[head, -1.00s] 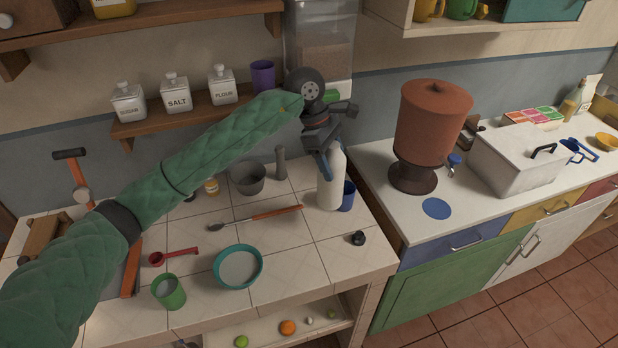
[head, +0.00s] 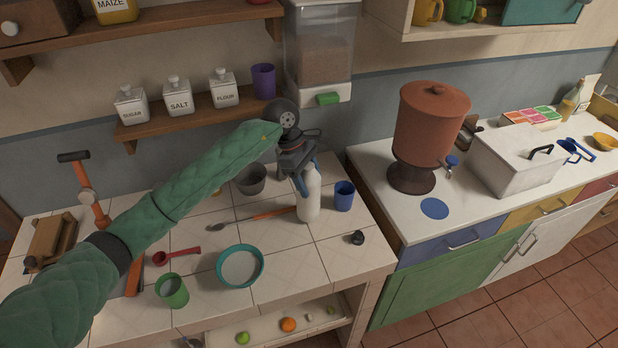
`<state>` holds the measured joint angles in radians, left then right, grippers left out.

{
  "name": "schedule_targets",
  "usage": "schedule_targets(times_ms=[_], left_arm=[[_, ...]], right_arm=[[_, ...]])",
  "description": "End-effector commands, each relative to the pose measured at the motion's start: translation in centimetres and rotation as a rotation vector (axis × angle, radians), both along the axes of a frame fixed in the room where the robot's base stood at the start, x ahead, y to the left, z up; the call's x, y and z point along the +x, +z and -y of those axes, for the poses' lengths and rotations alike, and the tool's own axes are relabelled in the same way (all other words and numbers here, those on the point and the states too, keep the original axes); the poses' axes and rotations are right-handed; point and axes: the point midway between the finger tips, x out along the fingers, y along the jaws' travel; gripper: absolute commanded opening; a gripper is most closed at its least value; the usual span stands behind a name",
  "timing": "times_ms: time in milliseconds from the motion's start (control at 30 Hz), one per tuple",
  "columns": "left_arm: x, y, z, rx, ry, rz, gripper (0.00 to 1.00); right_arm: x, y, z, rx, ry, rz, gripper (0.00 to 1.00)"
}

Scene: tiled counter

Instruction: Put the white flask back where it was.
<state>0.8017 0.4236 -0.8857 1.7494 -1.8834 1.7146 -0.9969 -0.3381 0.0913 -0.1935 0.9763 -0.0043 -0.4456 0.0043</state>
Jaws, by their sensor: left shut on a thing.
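The white flask (head: 310,199) is upright over the right part of the tiled counter in the head view. My left gripper (head: 305,178) is shut around its upper part, and its fingers cover some of the top. I cannot tell whether the flask's base touches the tiles. My right gripper is not in view.
A blue cup (head: 344,196) stands just right of the flask, and a black lid (head: 357,238) lies in front. An orange-handled spoon (head: 262,217) lies left of it. A teal bowl (head: 240,266), green cup (head: 172,291) and grey pot (head: 251,180) stand further left.

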Motion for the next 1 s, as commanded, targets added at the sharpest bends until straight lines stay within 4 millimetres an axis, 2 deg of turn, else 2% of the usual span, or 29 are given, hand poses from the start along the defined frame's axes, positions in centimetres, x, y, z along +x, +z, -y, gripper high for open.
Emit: schedule_targets(times_ms=[300, 333, 433, 1000], left_arm=[[0.0, -0.1, 0.0, -0.001, -0.001, 0.001, 0.22], [0.0, -0.1, 0.0, 0.000, 0.000, 0.000, 0.63], [0.0, -0.1, 0.0, 0.000, 0.000, 0.000, 0.83], [0.1, 0.4, -0.1, 0.000, 0.001, 0.002, 0.83]], right_arm=[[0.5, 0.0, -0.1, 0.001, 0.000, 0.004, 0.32], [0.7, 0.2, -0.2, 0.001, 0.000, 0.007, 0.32], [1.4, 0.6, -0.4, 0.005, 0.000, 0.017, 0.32], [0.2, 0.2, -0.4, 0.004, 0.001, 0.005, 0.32]])
